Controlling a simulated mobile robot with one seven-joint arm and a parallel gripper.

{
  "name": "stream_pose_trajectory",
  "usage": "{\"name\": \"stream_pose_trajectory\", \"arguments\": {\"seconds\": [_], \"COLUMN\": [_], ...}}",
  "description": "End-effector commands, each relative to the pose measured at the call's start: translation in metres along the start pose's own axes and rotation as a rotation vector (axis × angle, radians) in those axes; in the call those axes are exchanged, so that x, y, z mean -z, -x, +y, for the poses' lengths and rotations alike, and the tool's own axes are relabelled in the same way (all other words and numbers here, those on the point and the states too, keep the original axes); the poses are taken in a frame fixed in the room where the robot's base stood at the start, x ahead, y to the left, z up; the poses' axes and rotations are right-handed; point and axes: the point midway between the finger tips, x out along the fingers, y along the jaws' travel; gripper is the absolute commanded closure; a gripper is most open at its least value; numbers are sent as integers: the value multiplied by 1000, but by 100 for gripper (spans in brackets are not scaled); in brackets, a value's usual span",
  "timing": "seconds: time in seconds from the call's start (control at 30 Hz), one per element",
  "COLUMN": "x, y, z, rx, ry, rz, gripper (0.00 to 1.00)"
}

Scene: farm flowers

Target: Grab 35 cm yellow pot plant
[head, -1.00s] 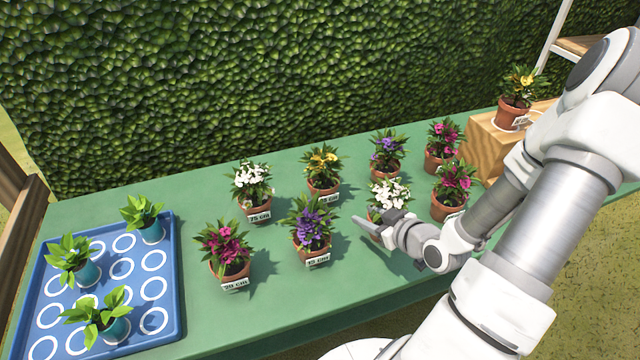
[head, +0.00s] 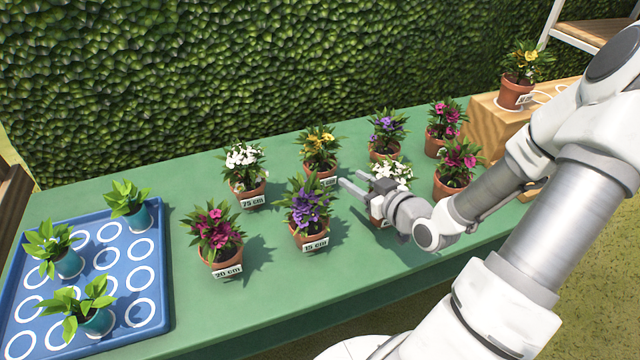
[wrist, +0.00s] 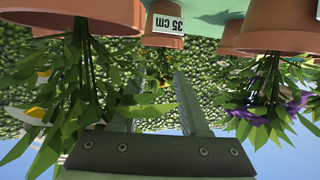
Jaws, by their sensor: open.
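The yellow-flowered pot plant (head: 319,155) stands upright in a terracotta pot in the back row of the green table. Its label is partly hidden in the head view. In the wrist view, which is upside down, a terracotta pot (wrist: 160,41) with a "35 cm" label shows at the top centre, with yellow flowers below it. My gripper (head: 349,182) is open and empty, just right of and in front of the yellow plant's pot, pointing towards it. In the wrist view the jaws (wrist: 152,92) are apart and face that pot; leaves partly cover one finger.
A purple plant (head: 308,207) labelled 15 cm stands front left of my gripper. Another yellow plant (head: 521,68) stands on a wooden box (head: 490,128). A blue tray (head: 160,300) holds leafy seedlings at left.

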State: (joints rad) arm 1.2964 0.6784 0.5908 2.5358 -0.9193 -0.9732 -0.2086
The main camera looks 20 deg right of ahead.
Motion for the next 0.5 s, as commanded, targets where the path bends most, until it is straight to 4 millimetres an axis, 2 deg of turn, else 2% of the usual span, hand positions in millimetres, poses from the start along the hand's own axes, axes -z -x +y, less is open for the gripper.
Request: {"name": "stream_pose_trajectory", "arguments": {"seconds": [0.03, 0.37, 0.5], "x": [-5, -7, -5], "y": [-4, -15, -45], "z": [0, -3, -4], "rx": [-1, -2, 3], "ry": [6, 6, 2], "rz": [0, -5, -4], "gripper": [55, 55, 55]}}
